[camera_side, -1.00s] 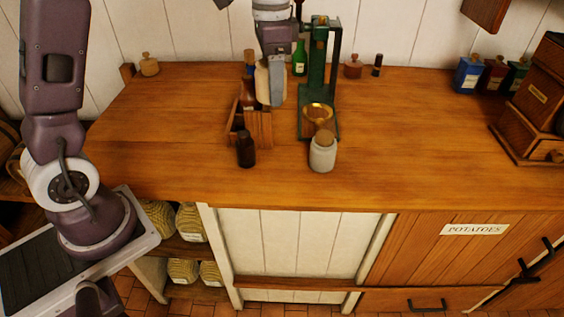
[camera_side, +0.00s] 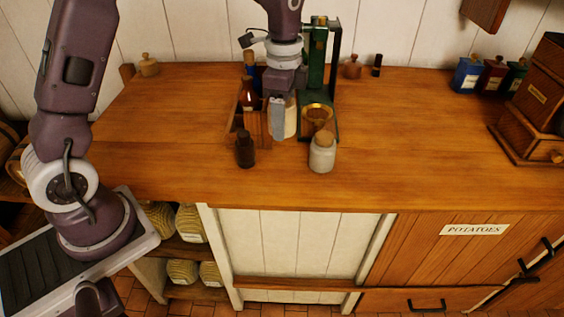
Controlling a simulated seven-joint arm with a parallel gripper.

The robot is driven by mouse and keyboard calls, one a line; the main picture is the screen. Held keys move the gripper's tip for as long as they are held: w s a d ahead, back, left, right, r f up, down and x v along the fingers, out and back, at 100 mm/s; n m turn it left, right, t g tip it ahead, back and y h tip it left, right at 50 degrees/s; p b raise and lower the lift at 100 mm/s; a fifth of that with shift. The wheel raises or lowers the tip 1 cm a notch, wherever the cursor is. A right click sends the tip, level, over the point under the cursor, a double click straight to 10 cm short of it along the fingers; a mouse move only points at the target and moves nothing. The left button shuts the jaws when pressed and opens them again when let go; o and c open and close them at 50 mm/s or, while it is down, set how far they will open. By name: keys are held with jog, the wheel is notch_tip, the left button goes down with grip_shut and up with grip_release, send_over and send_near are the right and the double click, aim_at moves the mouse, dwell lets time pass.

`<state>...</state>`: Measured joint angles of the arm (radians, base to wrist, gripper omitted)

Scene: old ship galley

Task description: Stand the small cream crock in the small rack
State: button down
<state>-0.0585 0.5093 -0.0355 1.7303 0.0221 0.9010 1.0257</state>
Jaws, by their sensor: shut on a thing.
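My gripper (camera_side: 279,112) points down and is shut on the small cream crock (camera_side: 291,122). The crock looks upright, and the finger hides part of it. The small wooden rack (camera_side: 238,123) is just left of the crock, which overlaps the rack's right end in this view. I cannot tell whether the crock is inside the rack, beside it or above the counter. A brown bottle (camera_side: 249,95) and a blue-topped bottle (camera_side: 249,66) stand at the rack.
A dark bottle (camera_side: 245,151) stands in front of the rack. A whitish corked jar (camera_side: 322,157) stands to the right, before a green stand (camera_side: 330,100) with a brass ring (camera_side: 318,114). Coloured tins (camera_side: 468,75) and a wooden box (camera_side: 535,105) are far right.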

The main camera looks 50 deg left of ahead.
aim_at(283, 164)
notch_tip(283, 164, down, 10)
jog(key=shift+r, duration=0.2)
jog(key=shift+f, duration=0.2)
jog(key=c, duration=0.5)
grip_release()
